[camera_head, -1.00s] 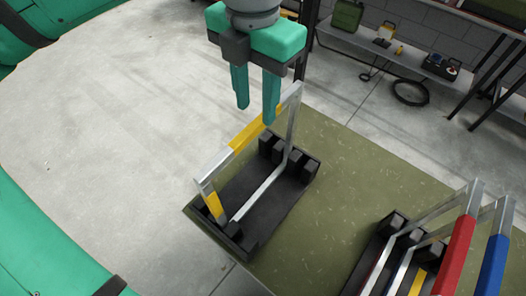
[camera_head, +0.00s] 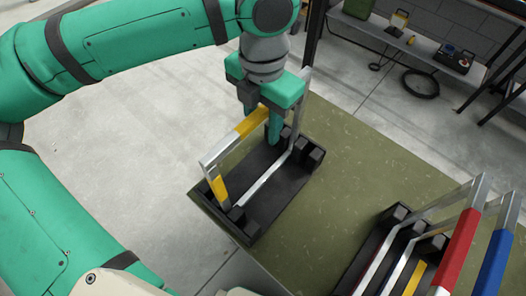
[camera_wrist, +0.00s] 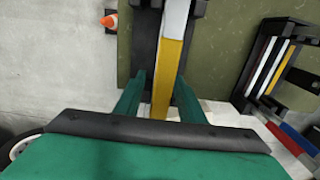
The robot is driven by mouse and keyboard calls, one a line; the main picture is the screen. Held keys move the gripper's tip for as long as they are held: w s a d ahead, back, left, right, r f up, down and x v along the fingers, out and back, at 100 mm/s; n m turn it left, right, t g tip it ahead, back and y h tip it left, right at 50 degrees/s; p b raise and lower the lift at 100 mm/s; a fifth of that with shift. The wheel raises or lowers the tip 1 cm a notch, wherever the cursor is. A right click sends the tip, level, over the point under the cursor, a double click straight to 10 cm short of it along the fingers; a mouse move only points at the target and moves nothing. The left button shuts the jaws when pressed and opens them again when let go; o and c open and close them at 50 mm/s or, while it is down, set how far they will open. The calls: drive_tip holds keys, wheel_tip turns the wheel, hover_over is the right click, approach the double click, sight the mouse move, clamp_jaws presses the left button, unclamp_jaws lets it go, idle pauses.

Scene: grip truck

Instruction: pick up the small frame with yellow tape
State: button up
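The small frame with yellow tape (camera_head: 222,149) is a silver bar frame standing upright in a black holder (camera_head: 280,190). Yellow tape wraps part of its top bar and its near post. My gripper (camera_head: 261,126) is over the top bar at the taped part, with one finger on each side. In the wrist view, the yellow taped bar (camera_wrist: 167,75) runs between the two fingers of my gripper (camera_wrist: 160,88). Gaps show on both sides of the bar, so the gripper is open. The far part of the top bar is hidden behind my gripper.
The holder stands on an olive-green surface (camera_head: 350,180). A second black holder (camera_head: 355,262) at lower right carries larger frames with red tape (camera_head: 460,240) and blue tape (camera_head: 494,266). A shelf (camera_head: 385,38) with tools is at the back. An orange cone (camera_wrist: 110,20) shows in the wrist view.

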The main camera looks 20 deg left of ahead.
clamp_jaws()
idle(1.4)
